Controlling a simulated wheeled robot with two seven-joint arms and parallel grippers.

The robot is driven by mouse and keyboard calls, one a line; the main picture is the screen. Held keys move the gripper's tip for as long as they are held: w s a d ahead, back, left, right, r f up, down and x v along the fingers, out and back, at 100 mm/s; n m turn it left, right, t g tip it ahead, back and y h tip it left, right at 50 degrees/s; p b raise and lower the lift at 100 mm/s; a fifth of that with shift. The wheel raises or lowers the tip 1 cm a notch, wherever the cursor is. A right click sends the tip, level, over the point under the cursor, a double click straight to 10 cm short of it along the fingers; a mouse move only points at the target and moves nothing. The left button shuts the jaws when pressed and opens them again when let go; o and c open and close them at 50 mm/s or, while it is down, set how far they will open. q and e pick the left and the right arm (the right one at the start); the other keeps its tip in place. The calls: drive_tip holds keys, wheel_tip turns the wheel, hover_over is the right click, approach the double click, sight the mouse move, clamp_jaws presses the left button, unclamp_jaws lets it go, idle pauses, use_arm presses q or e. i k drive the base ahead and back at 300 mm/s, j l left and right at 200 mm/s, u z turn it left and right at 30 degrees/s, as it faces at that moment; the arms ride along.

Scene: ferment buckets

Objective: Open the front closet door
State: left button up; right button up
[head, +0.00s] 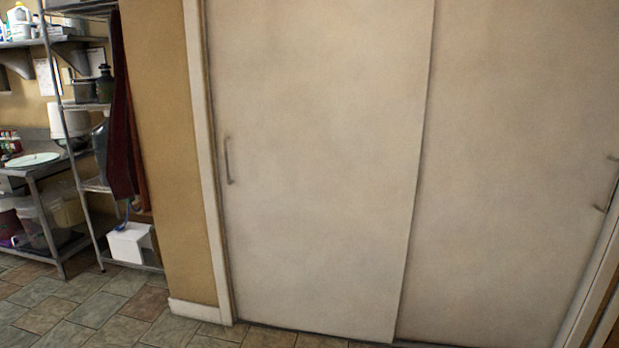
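The closet has two large off-white sliding door panels side by side. The left panel (315,170) overlaps in front of the right panel (510,170) at a near-vertical edge right of the picture's middle. The left panel has a vertical metal handle (228,160) near its left edge, beside the white door frame (207,160). The right panel has a similar handle (607,184) near its right edge. Both panels cover the opening, with no gap showing. Neither of my grippers is in the head view.
A tan wall section (170,150) stands left of the doors. Farther left are metal shelving (93,185) with dark cloth (120,110) hanging on it, a white box (130,243) and a steel table (35,172). The tiled floor (95,310) at lower left is clear.

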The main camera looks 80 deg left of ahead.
sight(319, 106)
drive_tip(key=u, duration=2.7)
